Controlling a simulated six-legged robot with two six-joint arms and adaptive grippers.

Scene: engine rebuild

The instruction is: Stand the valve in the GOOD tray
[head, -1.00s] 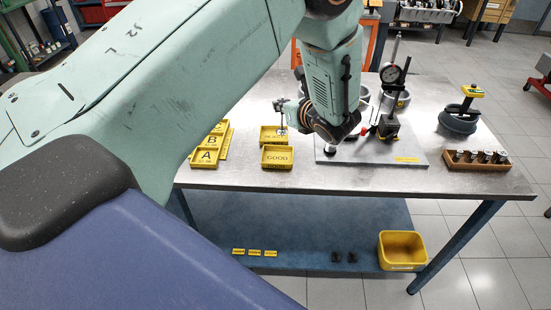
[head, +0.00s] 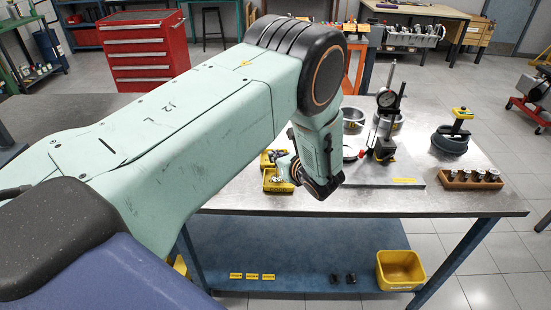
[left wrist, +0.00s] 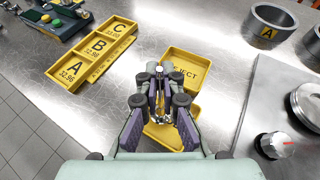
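The GOOD tray (head: 277,187) is a small yellow tray near the front of the metal table, partly hidden by my left gripper (head: 281,172). In the left wrist view the same tray (left wrist: 166,137) lies under the fingers, its label covered. My left gripper (left wrist: 160,82) points down there, fingers close together around the thin, shiny valve (left wrist: 159,116). The valve appears upright, over or in the GOOD tray; whether its foot touches the tray floor is hidden. The REJECT tray (left wrist: 198,62) lies just beyond and shows empty. My right gripper is out of view.
A yellow A-B-C tray row (left wrist: 90,50) lies to the left in the wrist view. A grey plate (head: 405,173) with a dial gauge stand (head: 386,100) stands right of the trays. A wooden block (head: 470,180) holds several metal parts. Bare table lies in front.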

